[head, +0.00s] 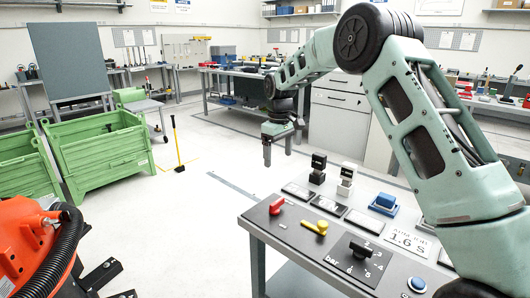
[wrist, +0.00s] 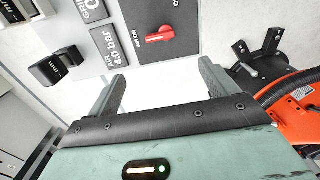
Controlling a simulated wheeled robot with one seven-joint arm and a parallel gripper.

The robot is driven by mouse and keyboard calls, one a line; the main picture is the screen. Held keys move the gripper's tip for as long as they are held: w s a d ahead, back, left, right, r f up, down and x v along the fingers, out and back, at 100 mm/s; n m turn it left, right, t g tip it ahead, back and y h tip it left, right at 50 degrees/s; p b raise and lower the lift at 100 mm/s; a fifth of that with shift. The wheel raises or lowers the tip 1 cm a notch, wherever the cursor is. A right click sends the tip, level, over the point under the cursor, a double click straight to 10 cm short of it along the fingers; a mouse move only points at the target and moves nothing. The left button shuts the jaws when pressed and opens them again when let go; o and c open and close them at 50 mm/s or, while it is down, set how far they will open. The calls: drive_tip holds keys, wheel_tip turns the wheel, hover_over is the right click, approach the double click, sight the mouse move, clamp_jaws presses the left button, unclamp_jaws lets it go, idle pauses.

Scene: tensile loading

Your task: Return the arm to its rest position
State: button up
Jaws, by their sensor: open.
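My arm reaches in from the right of the head view and bends over the control table (head: 313,268). My gripper (head: 282,158) hangs in the air past the table's far left corner, pointing down. In the wrist view my gripper (wrist: 162,90) shows two fingers spread apart with nothing between them. It is open and empty. The fingers stand apart from the red switch (wrist: 160,36) and the black block (wrist: 58,68) on the table.
The table carries a red handle (head: 276,206), a yellow handle (head: 315,227), a black rotary knob (head: 361,249) and a blue button (head: 418,284). Green crates (head: 98,150) stand left. An orange machine (head: 25,240) is at lower left. The floor (head: 190,215) between is clear.

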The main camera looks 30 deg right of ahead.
drive_tip(key=s+a+r+n+y+p, duration=0.1)
drive_tip(key=s+a+r, duration=0.2)
drive_tip(key=s+a, duration=0.6)
drive_tip(key=s+a+r+n+p, duration=0.1)
drive_tip(key=s+a+r, duration=0.1)
drive_tip(key=s+a, duration=0.95)
drive_tip(key=s, duration=1)
drive_tip(key=s+a+f+n+p, duration=0.1)
drive_tip(key=s+a, duration=0.2)
drive_tip(key=s, duration=0.9)
drive_tip(key=shift+s, duration=0.35)
